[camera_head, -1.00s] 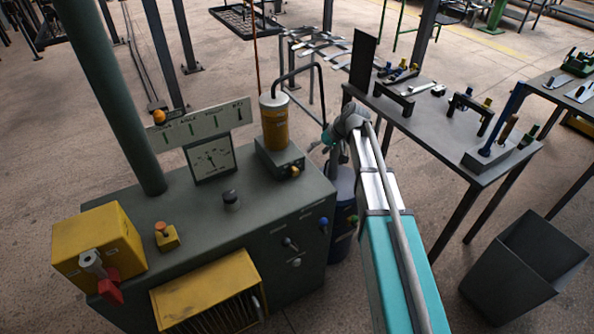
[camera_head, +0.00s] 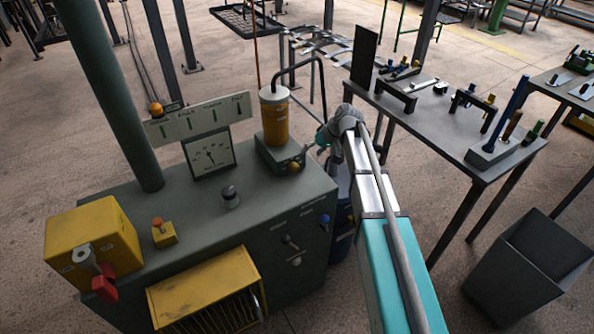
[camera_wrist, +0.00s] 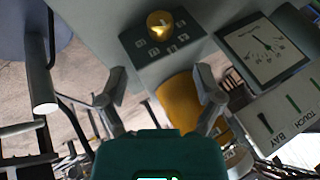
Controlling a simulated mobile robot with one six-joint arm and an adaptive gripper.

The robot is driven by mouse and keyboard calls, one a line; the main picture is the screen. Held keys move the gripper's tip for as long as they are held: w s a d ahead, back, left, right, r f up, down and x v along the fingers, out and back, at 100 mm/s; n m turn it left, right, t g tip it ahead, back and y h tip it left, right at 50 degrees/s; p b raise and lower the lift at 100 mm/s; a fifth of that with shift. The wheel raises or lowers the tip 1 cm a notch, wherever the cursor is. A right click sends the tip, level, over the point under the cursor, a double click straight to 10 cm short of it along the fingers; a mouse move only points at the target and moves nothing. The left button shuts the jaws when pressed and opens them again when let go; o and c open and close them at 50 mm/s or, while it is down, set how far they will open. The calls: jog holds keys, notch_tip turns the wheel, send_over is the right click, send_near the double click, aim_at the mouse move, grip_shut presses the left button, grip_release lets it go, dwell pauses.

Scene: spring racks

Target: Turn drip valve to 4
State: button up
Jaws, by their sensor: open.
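The drip valve is a yellow knob (camera_head: 294,167) on the front of a dark grey box at the foot of a yellow cylinder (camera_head: 275,117). In the wrist view the knob (camera_wrist: 163,25) has a pale mark on its face and several small number plates around it; I cannot read them clearly. My gripper (camera_wrist: 160,85) is open, with its two fingers apart and nothing between them. The knob is beyond the fingertips, apart from them. In the head view my gripper (camera_head: 319,149) is just right of the box, partly hidden by my arm.
A black knob (camera_head: 230,197), an orange-topped button (camera_head: 162,232) and a yellow box with a red lever (camera_head: 104,283) are to the left. A thin bent pipe rises near my gripper.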

aim_at(297, 165)
jog(key=shift+b+x, duration=3.8)
jog(key=shift+x, duration=1.25)
jog(key=shift+c, duration=0.3)
jog(key=c, duration=1.1)
